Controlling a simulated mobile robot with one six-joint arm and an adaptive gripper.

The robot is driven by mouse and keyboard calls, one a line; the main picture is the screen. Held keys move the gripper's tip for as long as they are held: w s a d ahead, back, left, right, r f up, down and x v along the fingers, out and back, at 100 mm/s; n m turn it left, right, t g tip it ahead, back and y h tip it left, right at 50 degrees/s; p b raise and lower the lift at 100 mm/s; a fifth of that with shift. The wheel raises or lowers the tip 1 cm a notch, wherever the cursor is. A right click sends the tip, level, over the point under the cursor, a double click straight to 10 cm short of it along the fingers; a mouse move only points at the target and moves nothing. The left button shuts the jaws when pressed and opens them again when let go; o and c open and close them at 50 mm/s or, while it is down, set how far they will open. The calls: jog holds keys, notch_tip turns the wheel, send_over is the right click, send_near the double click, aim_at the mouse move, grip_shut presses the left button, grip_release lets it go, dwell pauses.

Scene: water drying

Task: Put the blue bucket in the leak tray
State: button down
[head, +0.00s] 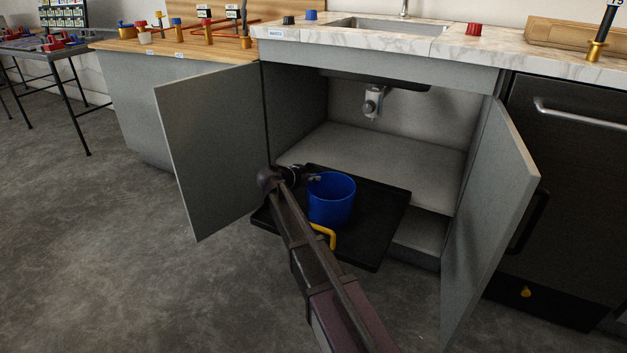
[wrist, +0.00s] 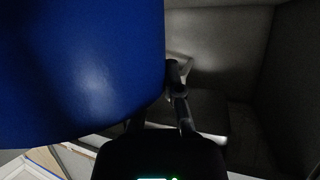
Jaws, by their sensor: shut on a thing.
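The blue bucket (head: 331,203) is upright and overlaps the black leak tray (head: 373,247) in the head view. I cannot tell whether its base touches the tray floor. A yellow handle (head: 325,236) hangs at its near side. My gripper (head: 305,176) is shut on the bucket at its left upper edge; my arm hides part of the tray and the bucket's lower left. In the wrist view the bucket (wrist: 80,65) fills the upper left, and my gripper's fingers (wrist: 160,122) reach to its edge.
The tray juts out of the open sink cabinet (head: 385,155). Its left door (head: 212,150) and right door (head: 493,215) stand open on either side. A drain pipe (head: 372,103) hangs under the sink, above and behind the bucket. The cabinet floor behind is bare.

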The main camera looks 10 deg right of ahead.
jog(key=c, duration=0.8)
grip_release()
jog(key=shift+p+v, duration=2.35)
jog(key=shift+v, duration=3.65)
